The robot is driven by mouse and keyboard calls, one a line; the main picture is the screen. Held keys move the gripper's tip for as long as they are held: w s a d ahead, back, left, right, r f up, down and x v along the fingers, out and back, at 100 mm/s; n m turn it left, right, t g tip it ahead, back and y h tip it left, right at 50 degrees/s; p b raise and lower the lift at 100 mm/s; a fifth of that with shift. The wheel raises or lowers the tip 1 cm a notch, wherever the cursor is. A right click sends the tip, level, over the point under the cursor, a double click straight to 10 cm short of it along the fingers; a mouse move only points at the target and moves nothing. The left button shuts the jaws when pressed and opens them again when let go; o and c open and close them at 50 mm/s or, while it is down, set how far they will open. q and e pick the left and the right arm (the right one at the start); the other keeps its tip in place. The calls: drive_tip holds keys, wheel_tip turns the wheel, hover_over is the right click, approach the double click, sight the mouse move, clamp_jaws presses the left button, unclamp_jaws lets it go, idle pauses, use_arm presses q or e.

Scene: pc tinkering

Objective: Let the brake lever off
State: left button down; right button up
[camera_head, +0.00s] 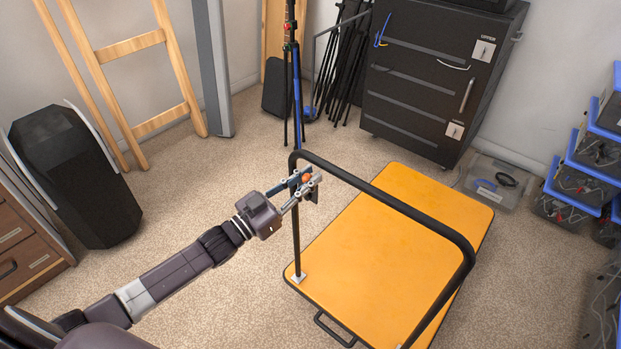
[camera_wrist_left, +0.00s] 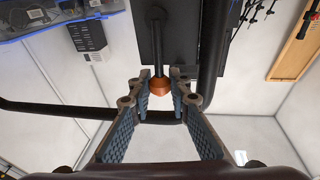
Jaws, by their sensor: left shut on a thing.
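The brake lever shows in the left wrist view as a dark rod (camera_wrist_left: 158,45) ending in an orange-red knob (camera_wrist_left: 160,86). In the head view the small orange knob (camera_head: 306,178) shows at my left gripper (camera_head: 309,185), close to the left upright of the cart's black handle (camera_head: 388,199). In the left wrist view the two ribbed fingers of my left gripper (camera_wrist_left: 160,92) are shut on the knob, one on each side. The cart has a flat orange deck (camera_head: 380,255). In the head view the gripper hides most of the lever. My right gripper is not in view.
A black cabinet (camera_head: 425,85) stands behind the cart. Blue-edged bins (camera_head: 580,180) are stacked at the right, with a clear box (camera_head: 492,182) on the floor. A dark case (camera_head: 75,175) and wooden ladder (camera_head: 140,85) are at the left. Carpet left of the cart is clear.

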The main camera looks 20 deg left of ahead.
use_arm(q)
drive_tip(key=shift+a+f+n, duration=0.1)
drive_tip(key=shift+a+n, duration=0.05)
drive_tip(key=shift+n, duration=0.25)
drive_tip(key=c, duration=1.8)
unclamp_jaws()
drive_tip(key=shift+o, duration=0.2)
drive_tip(key=shift+w, duration=0.1)
drive_tip(key=v, duration=0.8)
